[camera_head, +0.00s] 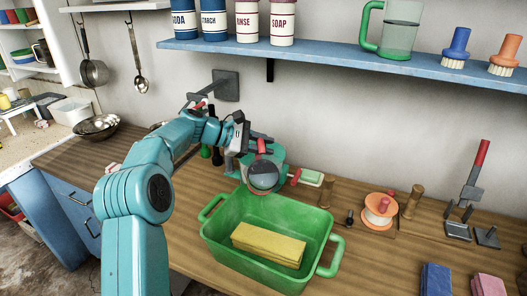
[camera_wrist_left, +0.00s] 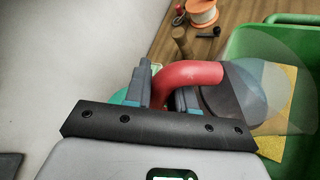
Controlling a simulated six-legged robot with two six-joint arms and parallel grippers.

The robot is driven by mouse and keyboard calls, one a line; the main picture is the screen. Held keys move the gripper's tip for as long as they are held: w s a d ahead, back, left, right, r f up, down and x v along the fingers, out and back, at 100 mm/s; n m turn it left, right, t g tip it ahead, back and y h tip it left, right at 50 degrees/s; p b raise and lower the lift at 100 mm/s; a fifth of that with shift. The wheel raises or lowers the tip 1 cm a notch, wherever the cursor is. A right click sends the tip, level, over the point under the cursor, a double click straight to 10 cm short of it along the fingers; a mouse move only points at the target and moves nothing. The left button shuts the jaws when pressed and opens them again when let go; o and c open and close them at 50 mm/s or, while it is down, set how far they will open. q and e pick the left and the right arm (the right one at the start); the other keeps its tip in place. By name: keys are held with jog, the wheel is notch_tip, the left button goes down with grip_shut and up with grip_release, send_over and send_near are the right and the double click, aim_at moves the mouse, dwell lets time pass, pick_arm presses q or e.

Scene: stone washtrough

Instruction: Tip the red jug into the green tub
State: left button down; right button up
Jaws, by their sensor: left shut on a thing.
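The red jug (camera_head: 263,178) has a red handle and a see-through greyish body. My left gripper (camera_head: 259,143) is shut on its handle, which shows between the fingers in the left wrist view (camera_wrist_left: 190,75). The jug hangs over the back left part of the green tub (camera_head: 218,240) and looks tilted, its round end facing the head camera. I cannot tell what is in it. The tub stands on the wooden counter with a folded yellow cloth or block (camera_head: 268,244) inside. The tub also shows at the right in the wrist view (camera_wrist_left: 240,45). My right gripper is not in view.
A teal container (camera_head: 272,154) stands behind the jug. An orange spool (camera_head: 380,211), a wooden peg (camera_head: 412,201) and a red-handled stand (camera_head: 473,185) are right of the tub. A blue shelf (camera_head: 330,62) with canisters and a green-handled jug (camera_head: 398,30) runs above.

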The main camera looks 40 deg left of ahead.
pick_arm(q)
jog(key=shift+s+d+r+m+b, duration=0.15)
jog(key=shift+m+b, duration=0.15)
jog(key=shift+b, duration=0.35)
jog(key=shift+r, duration=0.15)
jog(key=shift+s+d+b, duration=0.1)
jog(key=shift+b, duration=0.45)
jog(key=shift+s+d+m+t+b, duration=0.3)
jog(key=shift+m+t+b, duration=0.1)
jog(key=shift+b, duration=0.85)
jog(key=shift+s+d+y+b, duration=0.1)
jog(key=shift+d+y+b, duration=0.1)
jog(key=shift+y+b, duration=0.5)
jog(key=shift+s+d+r+m+h+b, duration=0.1)
jog(key=shift+r+m+h+b, duration=0.1)
jog(key=shift+m+h+b, duration=0.15)
